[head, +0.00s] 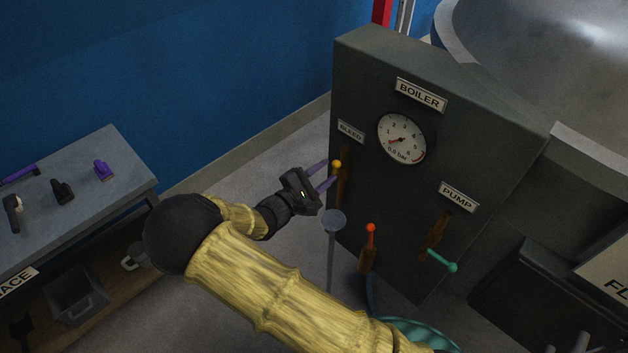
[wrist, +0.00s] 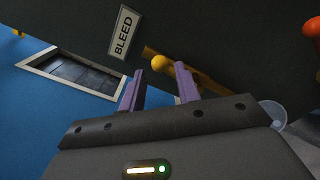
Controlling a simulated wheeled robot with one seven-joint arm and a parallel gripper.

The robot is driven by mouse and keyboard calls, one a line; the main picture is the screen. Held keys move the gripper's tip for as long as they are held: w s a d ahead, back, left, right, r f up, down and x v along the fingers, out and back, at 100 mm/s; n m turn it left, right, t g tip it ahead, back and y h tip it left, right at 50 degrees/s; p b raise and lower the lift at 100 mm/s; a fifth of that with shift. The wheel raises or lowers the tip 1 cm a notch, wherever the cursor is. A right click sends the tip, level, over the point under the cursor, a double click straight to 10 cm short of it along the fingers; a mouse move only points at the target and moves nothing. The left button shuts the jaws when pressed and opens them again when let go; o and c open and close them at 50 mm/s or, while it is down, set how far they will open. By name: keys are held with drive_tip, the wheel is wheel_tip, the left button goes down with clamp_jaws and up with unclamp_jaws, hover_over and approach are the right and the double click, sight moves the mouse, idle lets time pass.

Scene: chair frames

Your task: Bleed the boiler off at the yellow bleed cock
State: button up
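The yellow bleed cock's ball knob (head: 337,164) is by the brass fitting (head: 344,185) under the BLEED label (head: 350,131), on the left of the dark boiler panel (head: 385,75). My gripper (head: 331,172) is at the knob with its purple fingers apart. In the wrist view, the yellow knob (wrist: 161,63) shows between and just beyond the open fingertips (wrist: 160,75). I cannot tell whether a finger touches it. The round gauge (head: 404,139) under the BOILER label has its red needle toward the lower left.
A grey funnel (head: 333,219) on a thin pipe stands below the bleed cock. A red-knobbed lever (head: 370,229) and a green-knobbed PUMP lever (head: 452,267) are to the right. A bench (head: 116,145) with small tools stands left. Floor between bench and panel is clear.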

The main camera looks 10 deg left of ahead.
sight(334, 168)
drive_tip(key=x, duration=0.3)
drive_tip(key=shift+c, duration=0.2)
drive_tip(key=c, duration=0.4)
drive_tip(key=shift+d, duration=0.1)
drive_tip(key=shift+s+d+f, duration=0.4)
drive_tip(key=shift+s+d, duration=0.3)
drive_tip(key=shift+s, duration=0.05)
drive_tip(key=shift+c, duration=0.3)
drive_tip(key=shift+b, duration=0.3)
drive_tip(key=shift+s+d+f+b, duration=0.4)
drive_tip(key=shift+s+d+f, duration=0.2)
drive_tip(key=shift+d, duration=0.15)
